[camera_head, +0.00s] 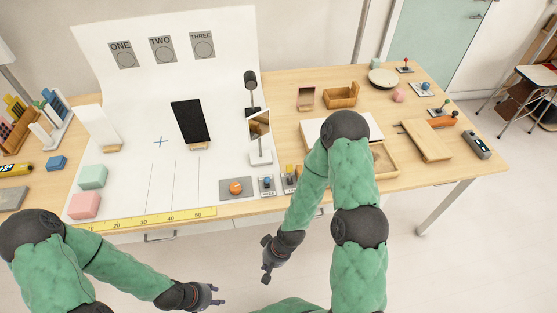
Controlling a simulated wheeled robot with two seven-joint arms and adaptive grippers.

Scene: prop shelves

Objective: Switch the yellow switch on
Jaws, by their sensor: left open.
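A small plate with a yellow switch (289,171) sits near the front edge of the table, just right of a plate with a blue knob (267,182). My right forearm is close to its right side and may hide part of it. The switch's position is too small to tell. My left gripper (213,297) is open and empty, low in front of the table. My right gripper (268,271) hangs in front of the table edge, below the switch, touching nothing. Its fingers are too small to tell whether they are open.
A grey plate with an orange ball (236,187) lies left of the knob. A mirror stand (260,135) stands behind. A wooden tray (386,160) and a board (426,141) lie right of my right arm. Other small controls, including a red joystick (405,65), are at the far right.

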